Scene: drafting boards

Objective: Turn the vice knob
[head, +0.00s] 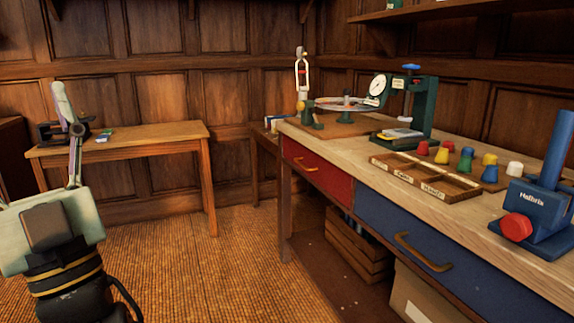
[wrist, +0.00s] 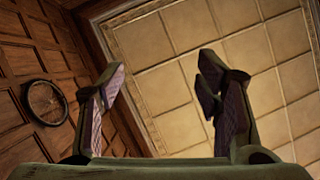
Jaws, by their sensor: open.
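A blue vice (head: 548,200) with the label "Helbris" stands at the right end of the bench, cut off by the picture's right edge. Its round red knob (head: 516,227) faces out over the bench's front edge. My gripper (head: 63,100) is at the far left of the head view, pointing up, well apart from the vice. In the wrist view my gripper (wrist: 160,72) is open, with nothing between its fingers. That view faces the ceiling and wall, so the vice and knob do not show there.
The wooden bench (head: 330,142) has a red drawer (head: 318,171) and a blue drawer (head: 405,242). A divided tray (head: 425,185), several coloured pegs and a green gauge stand (head: 424,100) are on it. A smaller table (head: 150,136) stands at left. Open floor (head: 230,265) lies between.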

